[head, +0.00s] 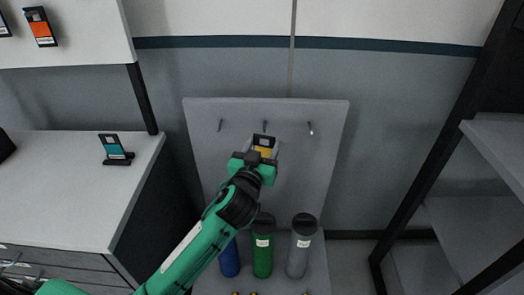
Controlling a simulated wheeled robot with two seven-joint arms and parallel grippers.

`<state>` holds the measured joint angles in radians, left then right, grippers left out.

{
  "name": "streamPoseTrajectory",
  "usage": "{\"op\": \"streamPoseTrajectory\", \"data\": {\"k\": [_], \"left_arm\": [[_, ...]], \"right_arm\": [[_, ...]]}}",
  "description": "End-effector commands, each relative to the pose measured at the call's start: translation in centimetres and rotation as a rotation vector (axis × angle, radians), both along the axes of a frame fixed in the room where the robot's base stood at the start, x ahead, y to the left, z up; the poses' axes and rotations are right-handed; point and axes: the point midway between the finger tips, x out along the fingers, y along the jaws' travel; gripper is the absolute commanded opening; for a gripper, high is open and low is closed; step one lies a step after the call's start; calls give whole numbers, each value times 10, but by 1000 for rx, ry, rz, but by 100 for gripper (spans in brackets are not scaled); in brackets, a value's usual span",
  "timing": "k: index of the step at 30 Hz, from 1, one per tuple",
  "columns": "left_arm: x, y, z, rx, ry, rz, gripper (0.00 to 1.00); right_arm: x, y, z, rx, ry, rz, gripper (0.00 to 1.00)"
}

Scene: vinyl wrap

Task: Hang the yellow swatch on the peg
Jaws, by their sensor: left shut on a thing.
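The yellow swatch (264,152) is a small card with a dark top and a yellow lower part. My left gripper (263,154) is shut on it and holds it in front of the grey pegboard (213,165). Three pegs stick out near the board's top: a left peg (220,125), a middle peg (265,126) and a right peg (311,129). The swatch's top lies just below the middle peg in the picture. I cannot tell whether they touch. The gripper hides the swatch's lower end. My right gripper is not in view.
Blue (230,262), green (262,255) and grey (299,252) bottles stand below the board. A teal swatch (111,148) stands on the left counter (60,190). An orange swatch (40,27) is at upper left. A shelf rack (470,190) stands at right.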

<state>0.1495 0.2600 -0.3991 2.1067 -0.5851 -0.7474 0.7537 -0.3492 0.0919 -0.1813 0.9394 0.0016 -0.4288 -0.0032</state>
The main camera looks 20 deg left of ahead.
Motion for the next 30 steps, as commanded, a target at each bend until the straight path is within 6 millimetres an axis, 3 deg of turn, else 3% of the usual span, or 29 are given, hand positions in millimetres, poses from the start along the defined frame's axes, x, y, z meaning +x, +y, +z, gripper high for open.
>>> {"op": "streamPoseTrajectory", "data": {"k": [30], "left_arm": [[57, 16, -8, -1, 0, 1, 32]], "right_arm": [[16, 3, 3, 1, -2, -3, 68]]}}
